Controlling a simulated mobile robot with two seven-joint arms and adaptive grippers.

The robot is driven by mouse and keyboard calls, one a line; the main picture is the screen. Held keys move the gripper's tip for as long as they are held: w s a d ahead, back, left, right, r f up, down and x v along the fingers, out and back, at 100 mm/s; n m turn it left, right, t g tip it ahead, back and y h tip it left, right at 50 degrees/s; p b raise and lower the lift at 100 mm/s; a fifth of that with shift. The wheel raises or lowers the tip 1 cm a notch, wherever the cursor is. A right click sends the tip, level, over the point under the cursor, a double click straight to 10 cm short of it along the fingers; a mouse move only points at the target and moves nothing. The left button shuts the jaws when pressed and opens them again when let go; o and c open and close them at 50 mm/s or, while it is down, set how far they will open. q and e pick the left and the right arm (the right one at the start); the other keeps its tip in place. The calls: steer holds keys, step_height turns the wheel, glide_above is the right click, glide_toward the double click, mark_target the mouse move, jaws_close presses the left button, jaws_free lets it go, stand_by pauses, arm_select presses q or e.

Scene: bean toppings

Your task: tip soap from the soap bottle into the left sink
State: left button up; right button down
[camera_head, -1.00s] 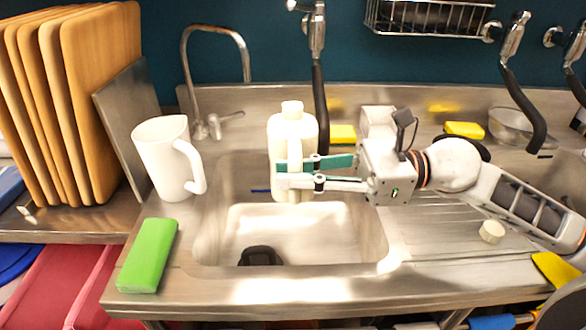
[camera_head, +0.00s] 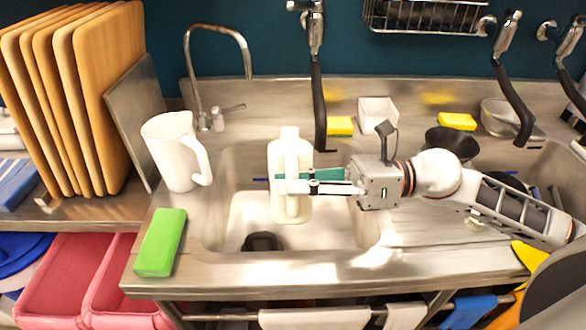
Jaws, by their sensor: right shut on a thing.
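The soap bottle (camera_head: 290,160) is white with a short neck and stands upright in the view. My right gripper (camera_head: 292,186) comes in from the right and is shut on the bottle's middle. The bottle is over the left sink (camera_head: 330,232), a steel basin with a dark round piece (camera_head: 262,241) at its bottom. I cannot tell how high the bottle is above the basin floor. My left gripper is not in view.
A white jug (camera_head: 173,152) and a green sponge (camera_head: 160,242) are left of the sink. Wooden boards (camera_head: 100,100) stand at the far left. A tap (camera_head: 216,75) and a black hose (camera_head: 319,105) rise behind. Yellow sponges (camera_head: 340,126) lie at the back.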

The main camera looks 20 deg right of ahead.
steer(key=shift+s+a+m+p, duration=0.1)
steer(key=shift+s+m+p, duration=0.2)
steer(key=shift+m+p, duration=0.55)
steer(key=m+p, duration=0.2)
steer(key=shift+w+r+p, duration=0.15)
steer(key=shift+w+p, duration=0.05)
steer(key=shift+p, duration=0.2)
steer(key=shift+m, duration=0.45)
steer(key=m, duration=0.1)
steer(key=m+p, duration=0.1)
steer(key=shift+w+f+m, duration=0.25)
steer(key=shift+m, duration=0.15)
steer(key=shift+w+m, duration=0.1)
steer(key=shift+m, duration=1.2)
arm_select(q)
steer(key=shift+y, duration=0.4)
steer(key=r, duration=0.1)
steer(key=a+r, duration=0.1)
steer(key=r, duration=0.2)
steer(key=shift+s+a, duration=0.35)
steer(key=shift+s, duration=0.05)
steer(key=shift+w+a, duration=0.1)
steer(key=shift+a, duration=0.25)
